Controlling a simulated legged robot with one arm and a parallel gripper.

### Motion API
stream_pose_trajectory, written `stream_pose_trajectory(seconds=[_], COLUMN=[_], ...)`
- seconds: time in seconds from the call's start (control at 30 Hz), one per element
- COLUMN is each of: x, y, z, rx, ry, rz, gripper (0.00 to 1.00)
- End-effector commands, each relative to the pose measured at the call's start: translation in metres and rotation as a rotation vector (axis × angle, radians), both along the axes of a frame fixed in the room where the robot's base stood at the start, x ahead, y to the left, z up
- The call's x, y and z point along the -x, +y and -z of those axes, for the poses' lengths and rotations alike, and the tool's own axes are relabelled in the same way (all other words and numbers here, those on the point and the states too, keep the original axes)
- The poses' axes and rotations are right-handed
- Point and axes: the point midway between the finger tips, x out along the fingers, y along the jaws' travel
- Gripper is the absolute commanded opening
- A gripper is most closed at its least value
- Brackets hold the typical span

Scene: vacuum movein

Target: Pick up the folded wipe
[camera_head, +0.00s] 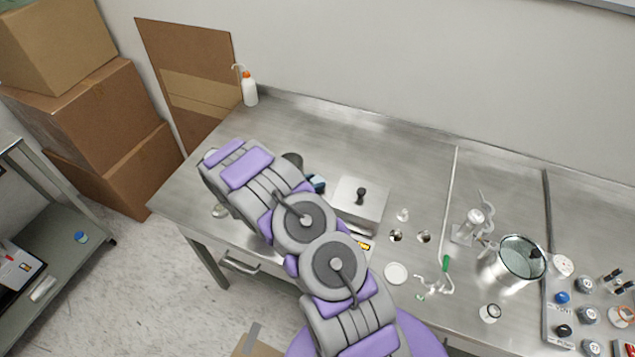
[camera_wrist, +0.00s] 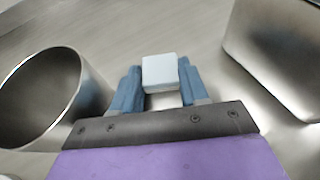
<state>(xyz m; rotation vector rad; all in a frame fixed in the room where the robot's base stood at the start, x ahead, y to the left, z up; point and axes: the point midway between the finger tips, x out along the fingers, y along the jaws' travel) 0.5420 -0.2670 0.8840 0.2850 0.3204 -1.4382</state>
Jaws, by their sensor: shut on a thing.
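The folded wipe (camera_wrist: 160,73) is a small pale, nearly white block in the wrist view. It sits between the two blue fingertips of my gripper (camera_wrist: 157,85), which is shut on it. Brushed metal shows behind and around it; I cannot tell whether the wipe still touches the surface. In the head view my arm hides most of the gripper and the wipe; only a bit of blue finger (camera_head: 317,183) shows beside the arm.
A metal cup (camera_wrist: 45,95) stands close left of the gripper and a metal box (camera_wrist: 280,50) close right. In the head view the lidded box (camera_head: 358,203) sits on the steel bench (camera_head: 330,125). A wash bottle (camera_head: 249,90) stands at the back; the bench behind the box is clear.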

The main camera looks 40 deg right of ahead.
Motion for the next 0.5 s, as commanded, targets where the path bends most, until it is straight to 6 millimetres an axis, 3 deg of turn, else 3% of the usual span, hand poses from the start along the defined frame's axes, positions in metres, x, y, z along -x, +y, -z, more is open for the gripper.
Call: stream_pose_trajectory(seconds=[0.07,0.33,0.5], x=[0.0,0.0,0.0], y=[0.0,0.0,0.0], z=[0.001,-0.001,-0.013], rx=[-0.002,-0.001,0.0], ry=[0.001,0.001,-0.001], rz=[0.0,0.0,0.0], gripper=[0.11,0.11,0.11])
